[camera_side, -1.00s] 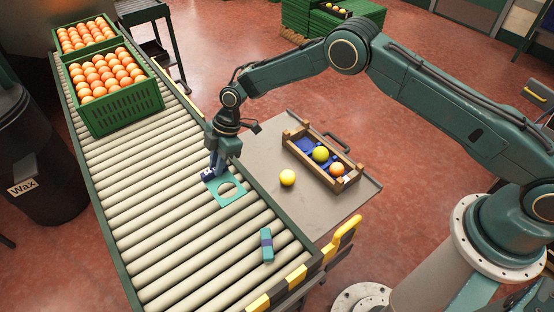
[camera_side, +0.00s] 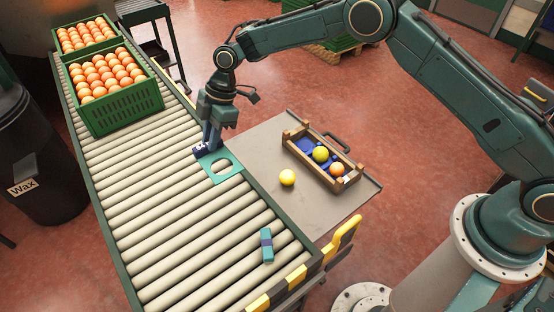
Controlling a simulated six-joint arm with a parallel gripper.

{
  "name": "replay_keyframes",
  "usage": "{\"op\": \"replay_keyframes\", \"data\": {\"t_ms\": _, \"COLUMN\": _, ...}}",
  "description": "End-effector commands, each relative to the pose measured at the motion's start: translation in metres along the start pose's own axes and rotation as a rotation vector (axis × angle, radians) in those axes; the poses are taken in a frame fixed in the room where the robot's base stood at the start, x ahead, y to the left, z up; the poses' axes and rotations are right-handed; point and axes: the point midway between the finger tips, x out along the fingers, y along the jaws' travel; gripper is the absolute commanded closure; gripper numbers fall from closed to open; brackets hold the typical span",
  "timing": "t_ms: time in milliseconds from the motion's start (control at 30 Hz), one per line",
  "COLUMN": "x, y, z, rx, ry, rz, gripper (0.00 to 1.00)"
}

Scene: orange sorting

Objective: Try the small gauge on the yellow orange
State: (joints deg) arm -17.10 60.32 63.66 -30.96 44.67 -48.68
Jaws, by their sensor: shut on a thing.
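My gripper (camera_side: 207,147) is shut on the dark blue handle end of a flat teal gauge (camera_side: 233,177) with one round hole. The gauge is over the conveyor rollers near their right edge; its exact height is hard to tell. A yellow orange (camera_side: 287,178) lies alone on the grey side table, right of the gauge and apart from it. A second, greener-yellow fruit (camera_side: 320,154) lies in a wooden tray (camera_side: 296,158) beside an orange-coloured one (camera_side: 337,170).
A teal block with a purple band (camera_side: 267,246) lies on the rollers (camera_side: 165,215) at the near end. Green crates of oranges (camera_side: 130,112) fill the far end. The grey table (camera_side: 255,150) has free room around the yellow orange.

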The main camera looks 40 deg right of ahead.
Motion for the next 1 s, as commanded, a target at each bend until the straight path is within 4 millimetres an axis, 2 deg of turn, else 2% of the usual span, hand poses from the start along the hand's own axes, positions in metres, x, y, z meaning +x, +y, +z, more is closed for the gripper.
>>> {"op": "replay_keyframes", "data": {"t_ms": 367, "x": 0.001, "y": 0.001, "z": 0.003, "rx": 0.002, "ry": 0.000, "rz": 0.000, "gripper": 1.00}}
{"op": "replay_keyframes", "data": {"t_ms": 567, "x": 0.005, "y": 0.006, "z": 0.024, "rx": 0.024, "ry": 0.000, "rz": 0.005, "gripper": 1.00}}
{"op": "replay_keyframes", "data": {"t_ms": 767, "x": 0.014, "y": 0.016, "z": 0.072, "rx": 0.067, "ry": 0.003, "rz": 0.021, "gripper": 1.00}}
{"op": "replay_keyframes", "data": {"t_ms": 1000, "x": 0.028, "y": 0.024, "z": 0.152, "rx": 0.137, "ry": 0.005, "rz": 0.049, "gripper": 1.00}}
